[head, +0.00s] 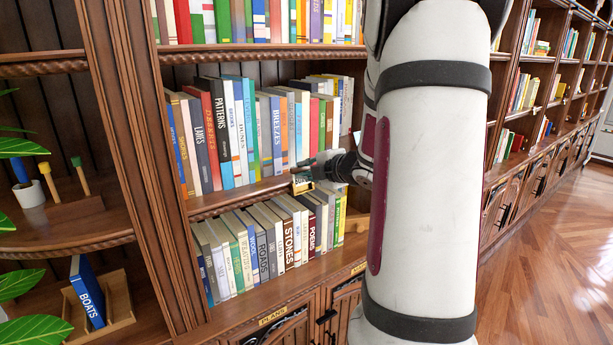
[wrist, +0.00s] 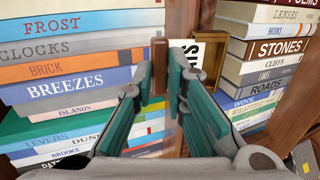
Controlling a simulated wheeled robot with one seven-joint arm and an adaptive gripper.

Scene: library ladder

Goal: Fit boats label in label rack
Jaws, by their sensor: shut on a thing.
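My gripper (head: 318,170) is at the front edge of the middle shelf in the head view. In the wrist view its green-padded fingers (wrist: 167,92) are shut on the boats label by what looks like a narrow brown grip piece. The white label card (wrist: 194,56) shows the ends of black letters, the rest hidden behind a finger. The brass-coloured label rack (wrist: 212,52) is right around or behind the card; I cannot tell if the card is seated. In the head view the rack (head: 302,188) sits on the shelf edge just below the fingertips.
Book rows stand above the shelf edge, including BREEZES (head: 277,135), and below it, including STONES (head: 289,243). A blue BOATS book (head: 88,291) leans in a wooden holder at lower left. My white arm hides the shelf's right end. Open floor (head: 555,260) lies to the right.

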